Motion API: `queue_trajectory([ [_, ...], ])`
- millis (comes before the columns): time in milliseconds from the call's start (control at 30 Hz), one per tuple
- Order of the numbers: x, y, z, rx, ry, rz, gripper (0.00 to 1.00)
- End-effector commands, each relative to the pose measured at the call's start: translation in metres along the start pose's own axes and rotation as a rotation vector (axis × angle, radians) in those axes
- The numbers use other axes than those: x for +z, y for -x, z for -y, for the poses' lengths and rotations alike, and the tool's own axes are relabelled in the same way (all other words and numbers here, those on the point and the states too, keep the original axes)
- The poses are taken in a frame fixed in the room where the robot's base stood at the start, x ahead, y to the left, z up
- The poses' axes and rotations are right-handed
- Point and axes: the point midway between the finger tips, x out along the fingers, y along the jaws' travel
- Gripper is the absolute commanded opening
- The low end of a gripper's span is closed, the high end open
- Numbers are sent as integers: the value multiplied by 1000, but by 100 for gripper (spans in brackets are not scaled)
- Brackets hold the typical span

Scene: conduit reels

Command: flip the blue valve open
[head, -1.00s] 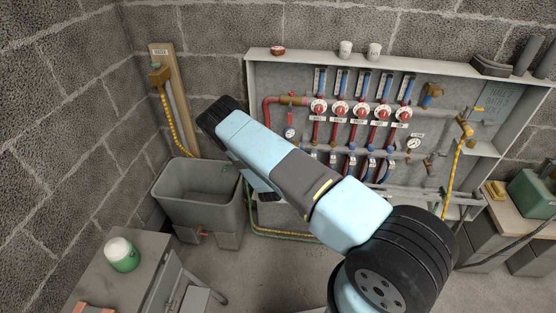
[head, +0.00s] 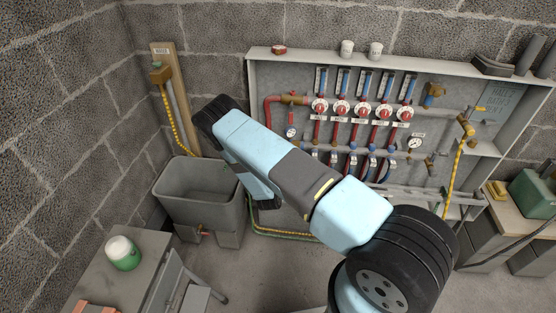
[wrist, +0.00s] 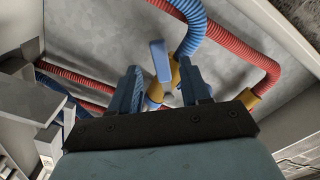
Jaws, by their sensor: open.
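The blue valve has a flat blue lever (wrist: 160,61) on a brass body (wrist: 176,72), seen in the wrist view. A blue corrugated hose (wrist: 191,28) runs up from the brass body. My gripper (wrist: 164,78) is open, with one dark blue finger on each side of the picture's middle. The lever shows in the gap between the fingers, beyond them and nearer the left one. I see no contact, and the depth between them is hard to judge. In the head view my arm covers the gripper and this valve.
A red corrugated hose (wrist: 250,52) bends close on the right of the valve. In the head view, the manifold cabinet (head: 262,53) holds several red and blue pipes close together. A grey tub (head: 180,204) stands left of it, and a side table (head: 97,270) is at lower left.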

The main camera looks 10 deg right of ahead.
Motion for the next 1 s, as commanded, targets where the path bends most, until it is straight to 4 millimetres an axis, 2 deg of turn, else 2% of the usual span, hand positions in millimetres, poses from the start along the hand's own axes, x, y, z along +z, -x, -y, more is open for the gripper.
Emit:
queue_trajectory([
  [100, 0, 25, 0, 1, 0, 2, 47],
  [300, 1, 62, 0, 1, 1, 2, 47],
  [500, 1, 86, -1, 1, 0, 1, 47],
  [700, 0, 94, -1, 0, 0, 0, 47],
  [1000, 0, 93, 0, 2, -1, 0, 47],
])
